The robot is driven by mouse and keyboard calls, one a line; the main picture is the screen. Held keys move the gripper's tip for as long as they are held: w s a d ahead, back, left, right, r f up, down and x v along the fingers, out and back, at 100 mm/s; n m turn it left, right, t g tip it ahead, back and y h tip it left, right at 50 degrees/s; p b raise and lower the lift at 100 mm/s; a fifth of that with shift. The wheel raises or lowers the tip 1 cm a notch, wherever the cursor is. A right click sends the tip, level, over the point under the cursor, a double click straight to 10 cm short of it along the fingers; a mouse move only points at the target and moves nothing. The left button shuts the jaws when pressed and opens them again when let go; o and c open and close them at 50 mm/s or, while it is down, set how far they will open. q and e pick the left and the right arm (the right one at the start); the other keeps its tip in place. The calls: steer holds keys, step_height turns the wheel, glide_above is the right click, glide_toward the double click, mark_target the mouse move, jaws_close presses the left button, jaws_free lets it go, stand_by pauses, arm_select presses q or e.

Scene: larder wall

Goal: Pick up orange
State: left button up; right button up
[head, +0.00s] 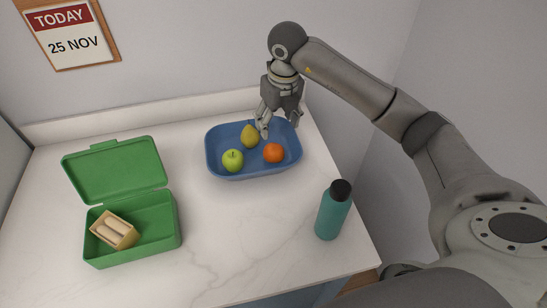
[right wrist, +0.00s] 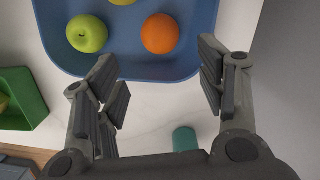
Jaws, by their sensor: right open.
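The orange (head: 273,153) lies in the right part of a blue tray (head: 232,174), beside a green apple (head: 233,160) and a yellow-green pear (head: 250,136). My right gripper (head: 279,128) is open and empty, over the back right part of the tray. In the right wrist view the orange (right wrist: 161,34) shows beyond the open fingers (right wrist: 164,80), between their two sides, with nothing held. The apple (right wrist: 87,34) is to its left, and the pear is mostly cut off at the top edge. My left gripper is not in view.
A green lunch box (head: 176,222) with its lid open stands at the left and holds a beige item (head: 115,230). A teal bottle (head: 332,212) with a black cap stands at the front right. The middle of the white counter is clear. A wall rises behind.

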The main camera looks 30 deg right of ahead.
mark_target(274, 147)
step_height(274, 147, down, 2)
steer(key=shift+w+f+b, duration=0.15)
steer(key=shift+b, duration=0.45)
steer(key=shift+f, duration=0.25)
steer(key=f, duration=0.1)
steer(key=f+p, duration=0.1)
steer(key=f, duration=0.3)
steer(key=shift+w, duration=0.4)
steer(key=shift+f+p, duration=0.25)
steer(key=shift+p, duration=0.3)
steer(key=f+p, duration=0.1)
steer(key=f, duration=0.2)
steer(key=shift+w+a+f+p, duration=0.1)
steer(key=shift+w+f+p, duration=0.15)
steer(key=shift+p, duration=0.15)
steer(key=shift+w+f, duration=0.1)
steer(key=shift+f, duration=0.45)
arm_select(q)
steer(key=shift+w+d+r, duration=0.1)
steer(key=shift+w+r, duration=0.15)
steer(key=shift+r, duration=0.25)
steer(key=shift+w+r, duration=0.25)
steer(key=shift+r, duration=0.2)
arm_select(e)
steer(key=c, duration=0.9)
steer(key=shift+o, duration=0.2)
steer(key=shift+r, duration=0.1)
